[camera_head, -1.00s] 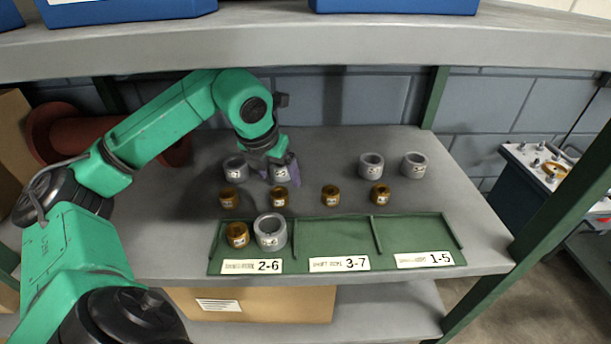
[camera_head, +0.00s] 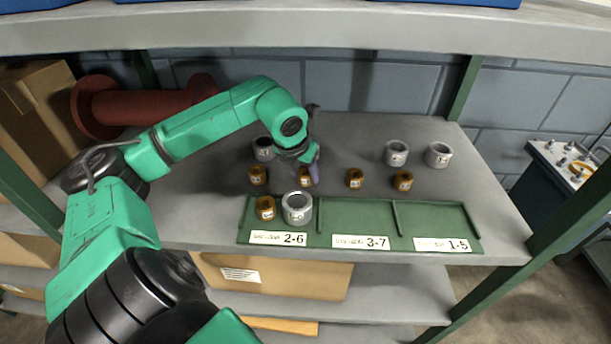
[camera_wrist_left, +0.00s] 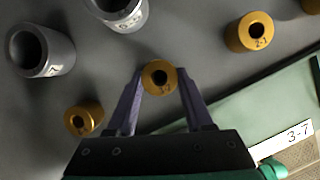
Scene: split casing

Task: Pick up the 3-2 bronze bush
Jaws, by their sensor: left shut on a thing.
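A bronze bush (camera_head: 304,176) stands on the shelf, second from the left in a row of bronze bushes. My left gripper (camera_head: 312,172) is down at it. In the left wrist view this bush (camera_wrist_left: 158,77) is between the two fingers, which are shut on it; its label is too small to read surely. Another bronze bush (camera_wrist_left: 83,118) stands to the left of the fingers, and one marked 2-1 (camera_wrist_left: 250,32) to the right. My right gripper is not in view.
A green tray (camera_head: 360,222) with labels 2-6, 3-7 and 1-5 lies in front. Its left compartment holds a bronze bush (camera_head: 265,208) and a grey ring (camera_head: 297,207); the other two are empty. Grey rings (camera_head: 396,153) stand behind the bushes. An upper shelf (camera_head: 300,30) hangs above.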

